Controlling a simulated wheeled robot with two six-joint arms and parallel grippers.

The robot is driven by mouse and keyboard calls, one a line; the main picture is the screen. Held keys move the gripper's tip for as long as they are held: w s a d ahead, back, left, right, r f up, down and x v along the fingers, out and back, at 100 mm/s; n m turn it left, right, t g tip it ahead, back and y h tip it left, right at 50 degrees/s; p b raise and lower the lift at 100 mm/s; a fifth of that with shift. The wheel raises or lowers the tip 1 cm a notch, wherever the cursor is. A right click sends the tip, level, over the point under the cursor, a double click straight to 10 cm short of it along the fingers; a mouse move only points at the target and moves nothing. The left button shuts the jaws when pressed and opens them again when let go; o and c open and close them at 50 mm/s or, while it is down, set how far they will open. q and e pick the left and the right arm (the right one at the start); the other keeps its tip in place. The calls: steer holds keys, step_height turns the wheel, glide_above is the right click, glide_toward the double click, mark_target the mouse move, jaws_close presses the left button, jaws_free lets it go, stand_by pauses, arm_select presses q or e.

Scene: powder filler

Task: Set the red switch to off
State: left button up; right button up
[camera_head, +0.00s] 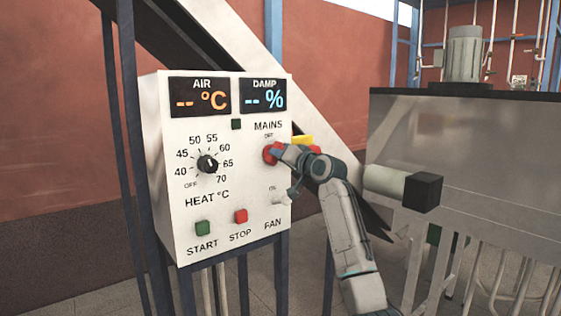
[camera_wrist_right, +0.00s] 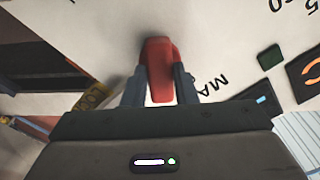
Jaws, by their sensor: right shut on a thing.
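The red switch (camera_head: 269,153) is the mains knob on the right side of the white control panel (camera_head: 160,215), below the word MAINS. In the right wrist view the red handle (camera_wrist_right: 159,70) stands between the two fingers of my right gripper (camera_wrist_right: 160,88), which is shut on it. In the head view my right gripper (camera_head: 282,153) reaches the knob from the right and covers part of it. The marking by the knob is too small to read surely. Both displays, AIR (camera_head: 200,98) and DAMP (camera_head: 263,96), show dashes. My left gripper is not in view.
The panel also has a black heat dial (camera_head: 207,164), a green start button (camera_head: 202,228), a red stop button (camera_head: 240,216) and a pale fan switch (camera_head: 281,198). A grey metal tank (camera_head: 470,150) with a black-ended cylinder (camera_head: 422,192) stands at the right.

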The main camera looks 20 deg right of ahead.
steer(key=shift+n+b, duration=1.15)
steer(key=shift+n, duration=2.45)
steer(key=o, duration=1)
